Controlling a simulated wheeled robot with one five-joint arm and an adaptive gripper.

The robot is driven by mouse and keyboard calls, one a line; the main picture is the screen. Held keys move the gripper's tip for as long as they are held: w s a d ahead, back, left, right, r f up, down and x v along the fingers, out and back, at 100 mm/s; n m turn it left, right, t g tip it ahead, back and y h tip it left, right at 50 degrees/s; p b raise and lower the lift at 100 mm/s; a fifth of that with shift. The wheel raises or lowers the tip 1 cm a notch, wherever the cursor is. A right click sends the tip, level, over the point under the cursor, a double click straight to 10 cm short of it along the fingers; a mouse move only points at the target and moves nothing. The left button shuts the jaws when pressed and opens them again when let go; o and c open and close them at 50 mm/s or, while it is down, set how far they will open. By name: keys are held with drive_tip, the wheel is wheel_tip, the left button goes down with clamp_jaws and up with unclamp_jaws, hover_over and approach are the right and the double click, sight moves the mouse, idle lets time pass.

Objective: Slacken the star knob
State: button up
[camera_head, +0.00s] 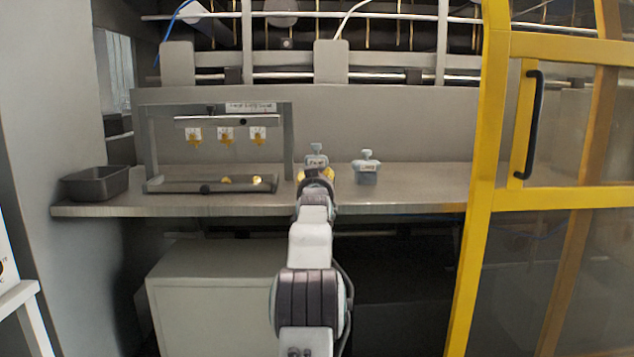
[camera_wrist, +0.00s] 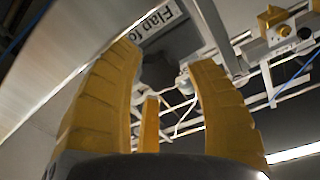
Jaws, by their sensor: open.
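A small grey block (camera_head: 316,160) with a labelled front and a knob-like top (camera_head: 317,147) stands on the bench, straight beyond my gripper (camera_head: 315,175). A similar grey block (camera_head: 366,172) with a pale knob-like top (camera_head: 366,155) stands to its right. I cannot tell which of these is the star knob. In the wrist view my gripper (camera_wrist: 165,58) is open, its yellow fingers wide apart. A dark block (camera_wrist: 168,72) shows between the fingertips, beside a label reading "Flap fo". Contact cannot be told. My arm hides the near block's lower part.
A grey frame (camera_head: 148,150) with hanging yellow pieces (camera_head: 226,136) stands left on the bench (camera_head: 420,190). A dark open bin (camera_head: 97,184) sits at the far left. A yellow-framed door (camera_head: 500,200) bounds the right. The bench right of the blocks is clear.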

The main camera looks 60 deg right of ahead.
drive_tip(key=shift+w+d, duration=0.35)
drive_tip(key=shift+d, duration=0.25)
drive_tip(key=shift+o, duration=0.2)
